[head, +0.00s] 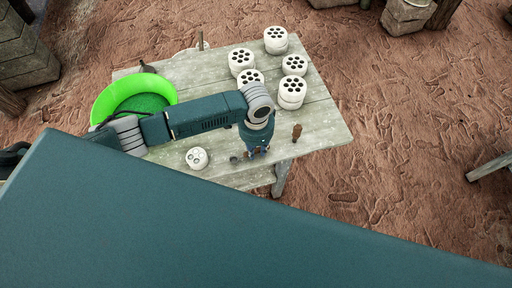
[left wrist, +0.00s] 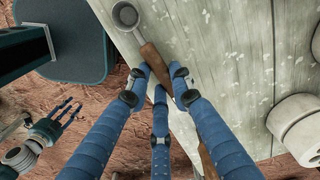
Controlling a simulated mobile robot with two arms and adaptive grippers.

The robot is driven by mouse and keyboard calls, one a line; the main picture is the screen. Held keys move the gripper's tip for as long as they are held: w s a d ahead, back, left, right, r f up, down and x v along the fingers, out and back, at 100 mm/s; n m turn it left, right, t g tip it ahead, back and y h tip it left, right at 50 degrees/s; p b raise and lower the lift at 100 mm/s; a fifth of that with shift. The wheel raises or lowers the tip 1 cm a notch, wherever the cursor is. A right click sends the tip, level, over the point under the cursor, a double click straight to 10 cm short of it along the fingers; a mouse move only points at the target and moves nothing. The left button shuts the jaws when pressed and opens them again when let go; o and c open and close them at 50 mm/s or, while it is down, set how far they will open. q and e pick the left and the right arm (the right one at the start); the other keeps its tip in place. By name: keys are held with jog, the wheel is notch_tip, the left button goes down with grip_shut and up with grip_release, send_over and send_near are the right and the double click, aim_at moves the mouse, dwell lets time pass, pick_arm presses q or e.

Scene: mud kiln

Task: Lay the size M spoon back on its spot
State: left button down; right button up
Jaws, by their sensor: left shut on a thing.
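A spoon with a round grey bowl (left wrist: 126,15) and a brown wooden handle (left wrist: 153,60) runs between the fingertips of my left gripper (left wrist: 161,82) in the left wrist view. The gripper is shut on the handle. In the head view the left gripper (head: 256,152) is low over the table's near edge, with the grey spoon bowl (head: 235,159) to its left. I cannot read the spoon's size or tell whether it touches the wood. My right gripper (left wrist: 57,122) shows at the left of the wrist view, fingers spread and empty.
A weathered plank table (head: 325,118) carries several white perforated cylinders (head: 293,87) and a bright green basin (head: 105,98). A smaller white round piece (head: 197,158) lies near the front edge. A brown wooden piece (head: 296,132) is right of my left gripper. Bare wood surrounds it.

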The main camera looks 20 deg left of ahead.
pick_arm(q)
jog(key=shift+f, duration=0.2)
pick_arm(e)
jog(key=shift+s+a+f, duration=0.1)
jog(key=shift+a, duration=0.2)
pick_arm(q)
jog(key=c, duration=0.9)
grip_release()
jog(key=shift+f, duration=0.1)
pick_arm(e)
jog(key=shift+d, duration=0.3)
pick_arm(q)
jog(key=shift+r+p, duration=3.05)
jog(key=shift+p, duration=0.3)
pick_arm(e)
notch_tip(320, 180, up, 7)
jog(key=shift+a+f, duration=0.2)
